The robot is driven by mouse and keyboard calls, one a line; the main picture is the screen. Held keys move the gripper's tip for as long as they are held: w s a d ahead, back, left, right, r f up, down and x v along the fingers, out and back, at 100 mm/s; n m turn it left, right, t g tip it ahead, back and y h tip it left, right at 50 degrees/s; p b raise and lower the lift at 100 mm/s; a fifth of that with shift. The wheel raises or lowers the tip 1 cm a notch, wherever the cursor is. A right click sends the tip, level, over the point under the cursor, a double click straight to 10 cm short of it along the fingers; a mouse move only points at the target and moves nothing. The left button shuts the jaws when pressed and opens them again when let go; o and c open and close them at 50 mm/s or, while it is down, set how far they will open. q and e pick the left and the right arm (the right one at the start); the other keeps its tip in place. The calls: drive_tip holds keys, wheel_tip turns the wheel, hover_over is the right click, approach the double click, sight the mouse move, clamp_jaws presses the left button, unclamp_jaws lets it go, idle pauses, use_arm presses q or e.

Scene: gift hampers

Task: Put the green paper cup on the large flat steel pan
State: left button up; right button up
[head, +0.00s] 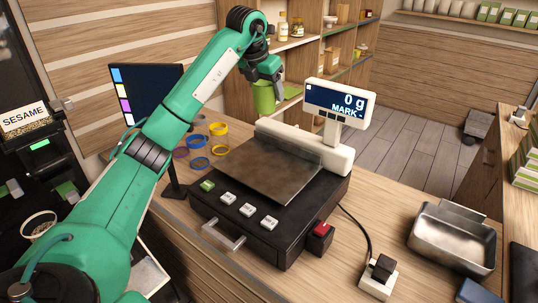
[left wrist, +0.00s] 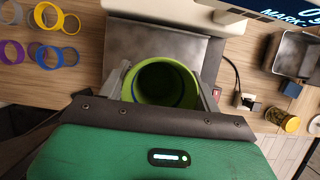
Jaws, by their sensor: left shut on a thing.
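The green paper cup (head: 264,99) is held up in my left gripper (head: 265,80), above the counter and behind the scale. In the left wrist view the cup (left wrist: 162,84) shows its open mouth between the two fingers of the left gripper (left wrist: 164,92), which is shut on it. The large flat steel pan (head: 270,172) lies on top of the black scale, and its bare surface also shows in the left wrist view (left wrist: 150,45). The cup is apart from the pan. My right gripper is in neither view.
The scale's display post (head: 338,110) reads 0 g and stands at the pan's back right. Several coloured rings (head: 199,152) lie left of the scale. A deep steel tray (head: 452,240) and a black plug block (head: 378,275) are at right. The pan is empty.

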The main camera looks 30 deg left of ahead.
use_arm(q)
wheel_tip(320, 180, down, 19)
drive_tip(key=p, duration=0.6)
drive_tip(key=shift+s, duration=0.1)
drive_tip(key=shift+f, duration=0.2)
drive_tip(key=shift+f, duration=0.1)
drive_tip(key=shift+f, duration=0.15)
drive_tip(key=o, duration=1)
drive_tip(key=shift+c, duration=0.2)
